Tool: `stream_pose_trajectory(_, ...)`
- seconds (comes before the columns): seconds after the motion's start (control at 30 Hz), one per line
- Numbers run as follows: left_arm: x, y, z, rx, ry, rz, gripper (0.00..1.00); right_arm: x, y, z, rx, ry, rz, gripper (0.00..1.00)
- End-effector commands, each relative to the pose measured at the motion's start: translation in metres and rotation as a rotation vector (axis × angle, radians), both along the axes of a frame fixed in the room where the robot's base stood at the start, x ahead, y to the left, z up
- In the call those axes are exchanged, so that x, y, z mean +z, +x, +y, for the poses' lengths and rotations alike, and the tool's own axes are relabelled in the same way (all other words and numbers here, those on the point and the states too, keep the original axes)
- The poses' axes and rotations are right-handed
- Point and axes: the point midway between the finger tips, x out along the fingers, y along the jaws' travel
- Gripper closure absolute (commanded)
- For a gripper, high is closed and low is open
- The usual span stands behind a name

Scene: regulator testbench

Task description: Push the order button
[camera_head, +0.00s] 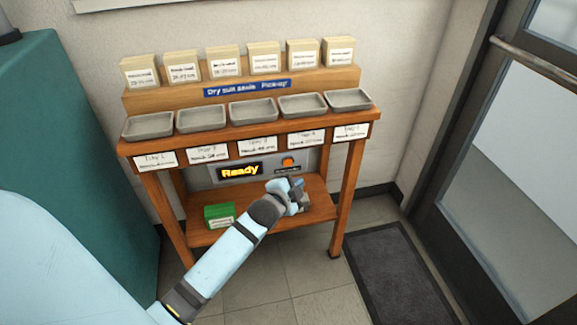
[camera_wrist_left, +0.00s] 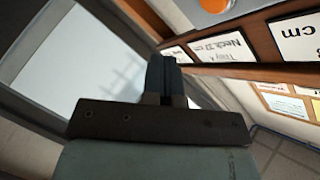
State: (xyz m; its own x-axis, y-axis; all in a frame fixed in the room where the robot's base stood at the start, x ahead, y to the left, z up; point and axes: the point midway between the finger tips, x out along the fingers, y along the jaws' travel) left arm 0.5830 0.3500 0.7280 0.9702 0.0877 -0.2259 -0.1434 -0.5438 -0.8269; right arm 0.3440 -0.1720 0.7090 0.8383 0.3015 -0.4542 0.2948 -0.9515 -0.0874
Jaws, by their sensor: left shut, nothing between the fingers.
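The order button appears as an orange button (camera_head: 288,161) on the grey panel (camera_head: 232,180) under the tray shelf, right of the lit "Ready" display (camera_head: 240,171). My left gripper (camera_head: 299,193) is in front of the stand, just below and slightly right of the button. In the left wrist view, its closed fingers (camera_wrist_left: 164,66) hold nothing. An orange round part (camera_wrist_left: 214,5), which looks like the button, is cut off at the top edge there, apart from the fingers. My right gripper is not in view.
The wooden stand (camera_head: 345,195) carries several grey trays (camera_head: 252,111) with labels below and small boxes (camera_head: 223,62) behind. A green box (camera_head: 220,214) sits on the lower shelf. A teal cabinet (camera_head: 80,150) is at left, a glass door (camera_head: 515,160) and dark mat (camera_head: 400,275) at right.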

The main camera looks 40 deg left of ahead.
Motion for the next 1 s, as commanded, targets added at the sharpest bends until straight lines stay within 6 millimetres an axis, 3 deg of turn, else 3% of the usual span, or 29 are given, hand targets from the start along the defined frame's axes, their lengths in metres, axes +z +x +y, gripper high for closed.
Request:
stream_pose_trajectory(0.13, -0.003, 0.014, 0.017, 0.0, 0.002, -0.001, 1.0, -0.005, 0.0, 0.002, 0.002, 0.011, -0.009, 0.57)
stream_pose_trajectory(0.4, 0.0, 0.03, 0.035, -0.001, 0.002, 0.001, 1.0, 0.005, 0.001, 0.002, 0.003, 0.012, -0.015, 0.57)
stream_pose_trajectory(1.0, 0.0, 0.033, 0.038, 0.0, -0.001, 0.0, 1.0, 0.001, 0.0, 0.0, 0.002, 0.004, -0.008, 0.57)
